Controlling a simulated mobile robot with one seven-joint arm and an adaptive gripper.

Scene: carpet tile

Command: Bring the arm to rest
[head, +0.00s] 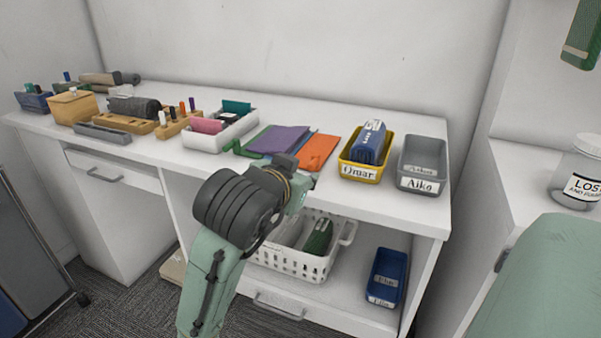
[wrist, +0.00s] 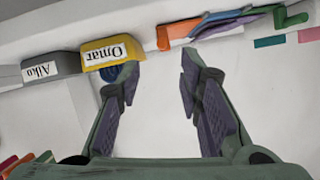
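My gripper (wrist: 158,82) is open in the wrist view, its two dark-padded fingers wide apart with nothing between them. In the head view my arm (head: 238,210) reaches forward to the front of the white desk (head: 340,185), and its own links mostly hide the gripper. The yellow bin labelled Omar (head: 360,173) holds a blue item (head: 370,142). In the wrist view this yellow bin (wrist: 110,52) lies beyond the left fingertip; I cannot tell how close. The grey bin labelled Aiko (head: 421,168) stands beside it and looks empty.
Orange (head: 316,152) and purple (head: 280,140) folders lie left of the bins. A white tray (head: 205,142) stands further left. Below are a white basket (head: 290,262) holding a dark green item and a blue bin (head: 386,276). A jar (head: 578,172) stands at right.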

